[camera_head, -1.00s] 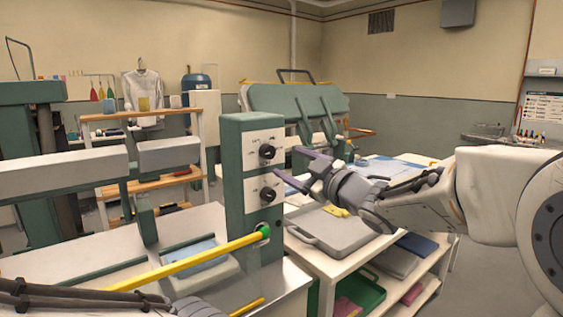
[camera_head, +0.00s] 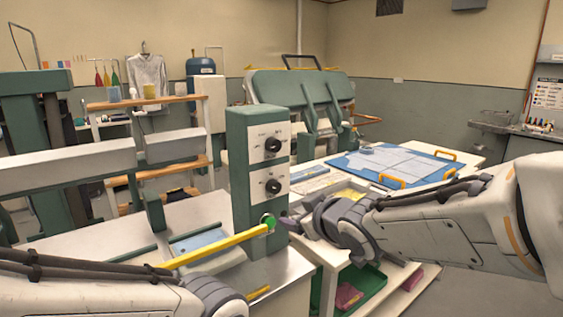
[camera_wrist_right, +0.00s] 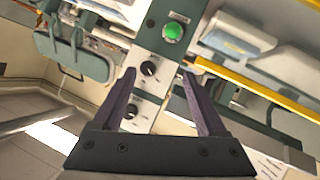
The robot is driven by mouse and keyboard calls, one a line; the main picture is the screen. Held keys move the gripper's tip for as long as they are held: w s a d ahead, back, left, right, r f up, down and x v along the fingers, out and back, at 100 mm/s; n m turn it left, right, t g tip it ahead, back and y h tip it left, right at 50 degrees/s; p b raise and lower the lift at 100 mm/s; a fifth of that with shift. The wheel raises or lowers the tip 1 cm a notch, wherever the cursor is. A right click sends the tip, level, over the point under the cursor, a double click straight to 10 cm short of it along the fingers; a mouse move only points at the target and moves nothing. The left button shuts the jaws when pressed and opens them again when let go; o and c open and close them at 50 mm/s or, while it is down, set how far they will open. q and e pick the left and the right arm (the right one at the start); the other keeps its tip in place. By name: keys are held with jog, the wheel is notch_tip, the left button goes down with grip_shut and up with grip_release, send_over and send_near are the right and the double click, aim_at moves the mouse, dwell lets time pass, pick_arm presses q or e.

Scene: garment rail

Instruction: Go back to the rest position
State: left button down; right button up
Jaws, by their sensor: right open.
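My right gripper (camera_head: 287,222) is at the right side of the green control post (camera_head: 243,185), close to the round green button (camera_head: 268,221). In the right wrist view my right gripper (camera_wrist_right: 158,78) is open with two dark purple fingers and nothing between them. That view also shows the green button (camera_wrist_right: 173,31) beyond the fingertips. I cannot tell whether a finger touches the post. My left arm (camera_head: 110,290) crosses the bottom left corner, and its gripper is out of the picture.
The post carries two black dials (camera_head: 272,145) on a white panel. A yellow bar (camera_head: 215,246) runs from the post toward the lower left. A table with a blue board (camera_head: 385,163) stands to the right. A white shirt (camera_head: 147,78) hangs at the back.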

jog(key=s+f+g+h+p, duration=0.1)
jog(key=s+f+g, duration=0.2)
jog(key=s, duration=0.6)
jog(key=s+f+g+h+p, duration=0.1)
jog(key=s+f+g, duration=0.3)
jog(key=s, duration=0.6)
jog(key=s+f+m+g+h+p, duration=0.1)
jog(key=s+g, duration=0.4)
jog(key=s, duration=0.5)
notch_tip(320, 180, down, 2)
jog(key=shift+f+h+p, duration=0.15)
jog(key=shift+h+p, duration=0.15)
jog(key=shift+p, duration=0.35)
jog(key=shift+s+d, duration=0.1)
